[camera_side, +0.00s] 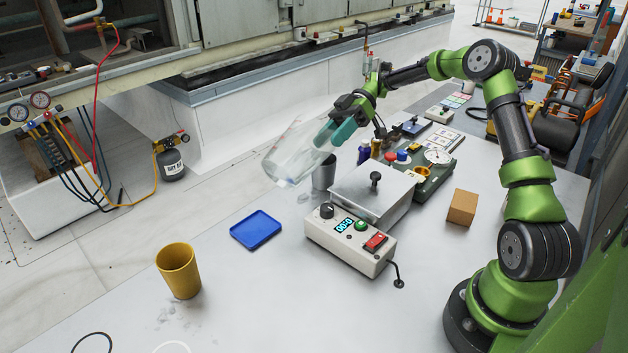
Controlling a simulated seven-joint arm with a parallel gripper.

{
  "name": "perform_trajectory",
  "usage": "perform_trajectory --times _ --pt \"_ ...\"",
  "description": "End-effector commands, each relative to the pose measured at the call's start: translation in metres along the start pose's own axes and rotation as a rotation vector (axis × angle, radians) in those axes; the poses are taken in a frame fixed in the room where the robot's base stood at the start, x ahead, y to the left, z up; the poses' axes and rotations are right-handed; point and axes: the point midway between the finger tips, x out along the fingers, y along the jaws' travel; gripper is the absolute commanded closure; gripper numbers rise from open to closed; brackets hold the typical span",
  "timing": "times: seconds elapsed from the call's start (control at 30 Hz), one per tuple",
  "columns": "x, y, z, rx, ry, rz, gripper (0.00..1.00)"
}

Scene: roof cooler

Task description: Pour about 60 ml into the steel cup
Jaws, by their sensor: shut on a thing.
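My gripper (335,132) has teal fingers shut on a clear, see-through container (296,153). It holds the container in the air, tilted steeply, with its lower end toward the lower left. The steel cup (323,173) stands upright on the table, just left of a metal-lidded box. In the picture the container's right part overlaps the area above the cup, and its low end lies left of the cup. The cup's rim is partly covered by the container. I cannot tell the liquid level in either, and no stream is clear.
A metal-lidded box (371,189) and a control box with a display (347,243) stand right of the cup. A blue tray (257,231) and a yellow cup (178,270) are at the left. A cardboard box (462,208) is at the right. The front table is mostly clear.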

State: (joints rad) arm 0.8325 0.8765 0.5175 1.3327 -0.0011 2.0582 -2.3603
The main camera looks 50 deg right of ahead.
Motion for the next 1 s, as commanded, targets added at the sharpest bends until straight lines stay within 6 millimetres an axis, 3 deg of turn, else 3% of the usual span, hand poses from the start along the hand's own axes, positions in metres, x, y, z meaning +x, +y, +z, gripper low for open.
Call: perform_trajectory --times 1.0 --pt "-0.0072 0.0003 -0.0006 -0.002 0.042 -0.022 1.00"
